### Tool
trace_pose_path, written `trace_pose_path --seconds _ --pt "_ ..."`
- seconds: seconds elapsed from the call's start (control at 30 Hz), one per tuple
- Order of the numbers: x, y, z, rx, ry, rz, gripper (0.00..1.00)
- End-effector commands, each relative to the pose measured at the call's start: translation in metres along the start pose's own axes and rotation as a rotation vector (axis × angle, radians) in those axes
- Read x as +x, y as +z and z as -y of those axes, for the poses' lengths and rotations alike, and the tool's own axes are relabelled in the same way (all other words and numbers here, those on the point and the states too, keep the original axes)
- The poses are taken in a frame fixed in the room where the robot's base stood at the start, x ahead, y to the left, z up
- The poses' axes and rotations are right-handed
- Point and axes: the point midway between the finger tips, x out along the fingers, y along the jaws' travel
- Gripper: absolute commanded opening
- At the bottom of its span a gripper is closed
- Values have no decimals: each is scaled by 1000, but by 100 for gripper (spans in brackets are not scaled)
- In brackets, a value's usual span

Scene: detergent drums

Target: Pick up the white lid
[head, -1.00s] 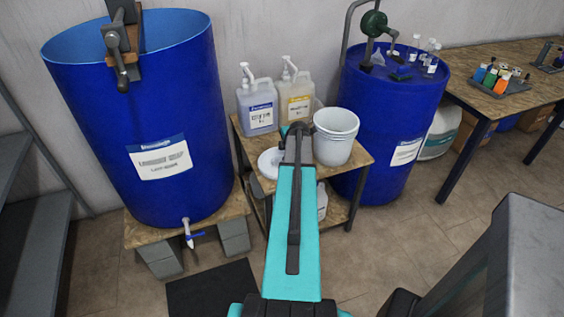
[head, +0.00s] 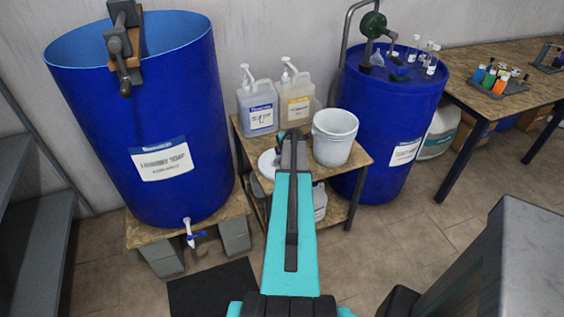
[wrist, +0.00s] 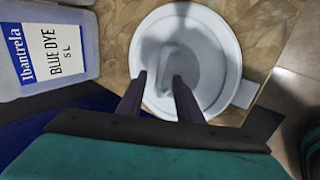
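The white lid (wrist: 205,30) is round with a raised rim and lies flat on the small wooden table. In the head view the lid (head: 267,163) shows only in part, at the table's left side behind my arm. In the wrist view my gripper (wrist: 159,78) is open, its two dark fingers apart over the lid's near part. I cannot tell whether the fingers touch the lid. In the head view my arm hides the fingertips.
The Blue Dye jug (wrist: 48,45) stands left of the lid, and a second pump jug (head: 296,102) stands beside it. A white bucket (head: 334,140) is at the table's right. Large blue drums (head: 130,120) (head: 385,130) flank the small table (head: 356,158).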

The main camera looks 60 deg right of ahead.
Motion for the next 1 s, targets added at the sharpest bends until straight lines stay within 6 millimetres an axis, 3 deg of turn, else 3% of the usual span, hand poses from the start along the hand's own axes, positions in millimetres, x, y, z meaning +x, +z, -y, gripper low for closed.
trace_pose_path --seconds 0.63,0.83,1.0 --pt "4 0 1 0 0 0 33" --pt "4 0 1 0 0 1 0" --pt "4 0 1 0 0 1 0"
